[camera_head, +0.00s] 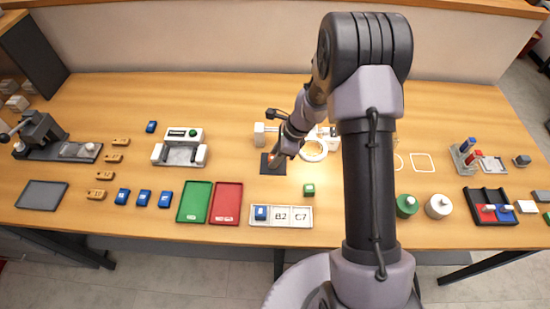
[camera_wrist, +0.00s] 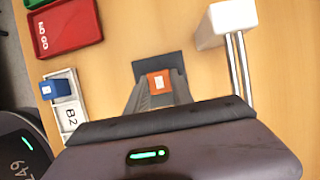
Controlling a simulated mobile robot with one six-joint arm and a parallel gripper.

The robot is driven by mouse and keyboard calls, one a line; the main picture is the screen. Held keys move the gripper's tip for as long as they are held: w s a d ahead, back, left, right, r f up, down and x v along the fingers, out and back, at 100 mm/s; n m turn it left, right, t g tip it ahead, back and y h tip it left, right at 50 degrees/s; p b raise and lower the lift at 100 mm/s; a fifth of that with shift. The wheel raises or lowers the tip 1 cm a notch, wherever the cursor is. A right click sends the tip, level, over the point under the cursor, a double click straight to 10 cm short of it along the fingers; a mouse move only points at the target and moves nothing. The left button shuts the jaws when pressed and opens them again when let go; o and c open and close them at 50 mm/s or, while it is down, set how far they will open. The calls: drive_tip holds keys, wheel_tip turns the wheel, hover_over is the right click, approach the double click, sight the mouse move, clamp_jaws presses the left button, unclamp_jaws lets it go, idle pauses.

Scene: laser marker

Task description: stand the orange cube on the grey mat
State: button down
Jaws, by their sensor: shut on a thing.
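My gripper (camera_wrist: 157,92) is shut on the orange cube (camera_wrist: 159,82), which has a small white label on its upper face. In the head view my gripper (camera_head: 277,157) is over a dark square pad (camera_head: 266,169), and the cube is mostly hidden there. In the wrist view the dark pad (camera_wrist: 146,66) shows behind and around the cube. I cannot tell whether the cube touches it. A flat grey mat (camera_head: 41,195) lies bare at the far left of the table in the head view.
A white block with metal rods (camera_wrist: 232,22) stands close to the right of my gripper in the wrist view.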

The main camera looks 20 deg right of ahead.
drive_tip(key=shift+r, duration=0.15)
drive_tip(key=c, duration=1.1)
unclamp_jaws()
